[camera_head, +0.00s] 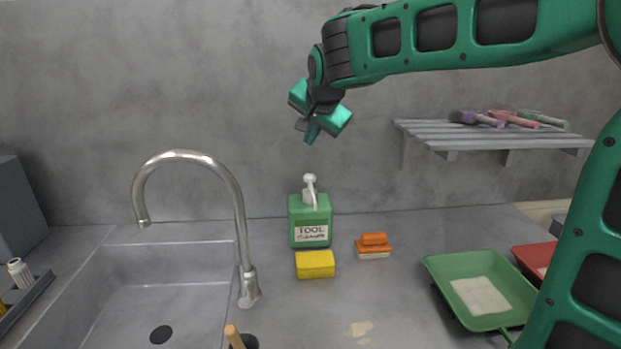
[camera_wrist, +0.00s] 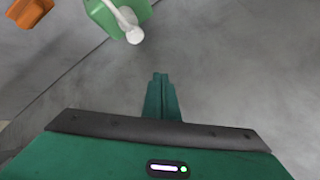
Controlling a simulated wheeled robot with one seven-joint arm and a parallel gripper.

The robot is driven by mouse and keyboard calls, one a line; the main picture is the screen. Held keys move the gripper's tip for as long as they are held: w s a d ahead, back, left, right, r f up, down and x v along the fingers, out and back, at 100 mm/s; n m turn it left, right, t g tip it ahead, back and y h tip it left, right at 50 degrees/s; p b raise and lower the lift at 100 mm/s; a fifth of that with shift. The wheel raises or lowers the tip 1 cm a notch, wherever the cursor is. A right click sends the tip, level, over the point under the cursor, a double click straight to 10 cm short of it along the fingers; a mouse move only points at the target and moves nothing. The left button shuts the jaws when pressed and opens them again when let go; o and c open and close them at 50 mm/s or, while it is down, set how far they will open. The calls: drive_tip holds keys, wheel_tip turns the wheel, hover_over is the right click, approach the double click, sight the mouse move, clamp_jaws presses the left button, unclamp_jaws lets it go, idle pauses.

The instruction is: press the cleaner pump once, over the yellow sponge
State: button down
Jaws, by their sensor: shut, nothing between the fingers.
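The cleaner bottle (camera_head: 310,222) is green with a "TOOL" label and stands upright at the back of the counter. Its white pump head (camera_head: 309,179) is on top. The yellow sponge (camera_head: 315,265) lies on the counter just in front of the bottle. My gripper (camera_head: 310,135) is shut and empty, in the air above the pump and apart from it. In the wrist view the shut fingers (camera_wrist: 160,82) point toward the wall, and the bottle (camera_wrist: 106,14) with its pump (camera_wrist: 130,30) shows at the top. The sponge is not seen in the wrist view.
An orange brush or block (camera_head: 374,245) lies right of the bottle. A sink (camera_head: 150,290) with a curved faucet (camera_head: 240,215) is at left. A green tray (camera_head: 480,288) and a red tray (camera_head: 535,258) are at right. A wall shelf (camera_head: 490,135) holds several tools.

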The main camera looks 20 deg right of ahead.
sight(309, 175)
drive_tip(key=shift+f, duration=3.4)
drive_tip(key=shift+f, duration=0.2)
drive_tip(key=shift+f, duration=0.2)
drive_tip(key=shift+f, duration=0.95)
idle(0.6)
drive_tip(key=shift+r, duration=1.35)
drive_tip(key=shift+r, duration=2.55)
